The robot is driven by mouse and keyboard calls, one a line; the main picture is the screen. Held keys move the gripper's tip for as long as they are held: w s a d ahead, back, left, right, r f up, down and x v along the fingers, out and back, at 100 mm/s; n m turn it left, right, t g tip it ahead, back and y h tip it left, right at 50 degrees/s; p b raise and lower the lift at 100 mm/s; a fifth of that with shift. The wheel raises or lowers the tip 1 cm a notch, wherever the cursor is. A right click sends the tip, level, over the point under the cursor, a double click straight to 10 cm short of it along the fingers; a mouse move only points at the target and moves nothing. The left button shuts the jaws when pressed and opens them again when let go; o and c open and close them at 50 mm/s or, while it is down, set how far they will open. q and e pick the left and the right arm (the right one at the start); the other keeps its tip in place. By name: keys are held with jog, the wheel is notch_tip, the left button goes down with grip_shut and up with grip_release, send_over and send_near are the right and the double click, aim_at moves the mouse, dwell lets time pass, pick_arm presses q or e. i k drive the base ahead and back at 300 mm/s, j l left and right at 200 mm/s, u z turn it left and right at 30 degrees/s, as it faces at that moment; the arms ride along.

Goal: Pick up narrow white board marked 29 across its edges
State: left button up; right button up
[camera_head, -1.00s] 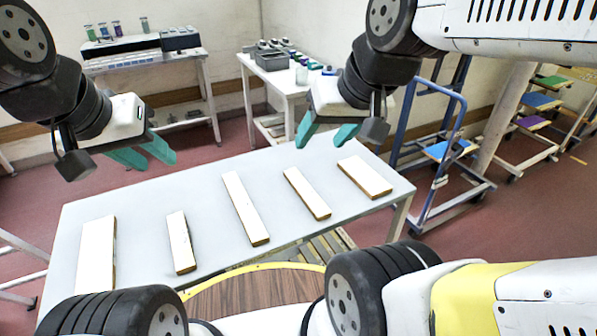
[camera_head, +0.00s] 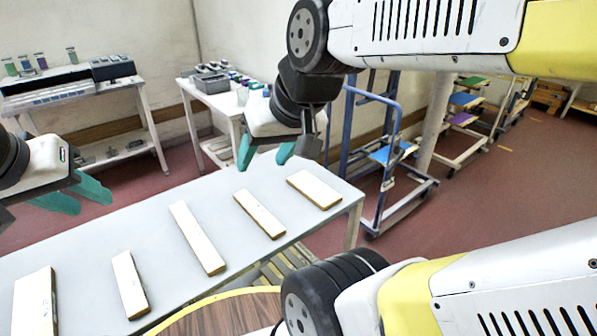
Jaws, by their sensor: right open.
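Several pale boards with brown edges lie flat and apart in a row on the light grey table. They are a wide one at far left (camera_head: 35,303), a short narrow one (camera_head: 130,285), a long one (camera_head: 197,238), a narrow one (camera_head: 259,214) and a wider one at far right (camera_head: 314,189). No number is legible, so I cannot tell which is marked 29. My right gripper (camera_head: 262,163) is open and empty, above the table's far side, behind the narrow board. My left gripper (camera_head: 95,203) has its teal fingers apart and empty, at left beyond the table's far edge in the picture.
The grey table (camera_head: 160,250) has bare surface between the boards. A blue trolley (camera_head: 392,152) stands beyond its right end. A side table (camera_head: 215,110) with a grey bin and a bench (camera_head: 70,95) with bottles stand behind. A round wooden top (camera_head: 225,315) is in front.

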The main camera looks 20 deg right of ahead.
aim_at(136, 303)
jog(key=l+u, duration=0.3)
jog(key=l, duration=0.15)
jog(key=k+l+u, duration=0.15)
jog(key=l+u, duration=0.15)
jog(key=k+l+u, duration=0.15)
jog(key=l+u, duration=0.15)
jog(key=l, duration=0.2)
jog(key=k+l+u, duration=0.25)
jog(key=i+l, duration=0.05)
jog(key=l, duration=0.05)
